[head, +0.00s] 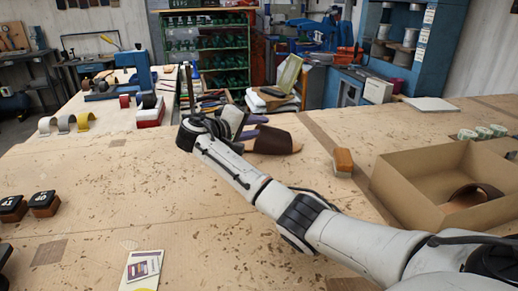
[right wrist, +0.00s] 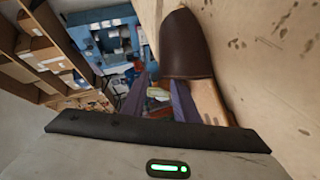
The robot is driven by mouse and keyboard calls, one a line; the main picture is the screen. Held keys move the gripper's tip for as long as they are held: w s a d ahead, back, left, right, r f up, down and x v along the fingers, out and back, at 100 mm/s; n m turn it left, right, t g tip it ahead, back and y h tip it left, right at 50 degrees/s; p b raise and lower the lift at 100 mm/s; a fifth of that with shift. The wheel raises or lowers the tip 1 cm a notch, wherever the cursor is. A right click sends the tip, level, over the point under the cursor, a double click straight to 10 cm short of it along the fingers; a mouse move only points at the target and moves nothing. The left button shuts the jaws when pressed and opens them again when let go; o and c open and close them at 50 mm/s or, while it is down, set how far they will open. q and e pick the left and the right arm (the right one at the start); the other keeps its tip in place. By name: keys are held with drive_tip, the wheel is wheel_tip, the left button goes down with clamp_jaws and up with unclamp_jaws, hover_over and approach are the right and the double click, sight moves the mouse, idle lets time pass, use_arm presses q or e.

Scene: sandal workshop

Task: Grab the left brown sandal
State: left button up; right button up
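A brown sandal (head: 277,139) lies on the table just beyond my right forearm in the head view. In the right wrist view its dark brown upper (right wrist: 188,45) is at the top, with the tan insole running down to the right. My right gripper (head: 252,127) is beside the sandal, its fingers pointing toward it. In the wrist view the two purplish fingers (right wrist: 160,92) are apart with nothing held between them. The right-hand finger overlaps the insole; I cannot tell whether it touches. Another brown sandal (head: 474,194) is in the open cardboard box.
The cardboard box (head: 408,193) stands at the right. A brush-like block (head: 343,162) lies between box and sandal. Dark blocks (head: 43,204) and a card (head: 143,270) are at the left front. Tools and papers crowd the back. The table's left middle is clear.

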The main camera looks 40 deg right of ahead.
drive_tip(key=shift+r, duration=0.15)
clamp_jaws()
idle(1.3)
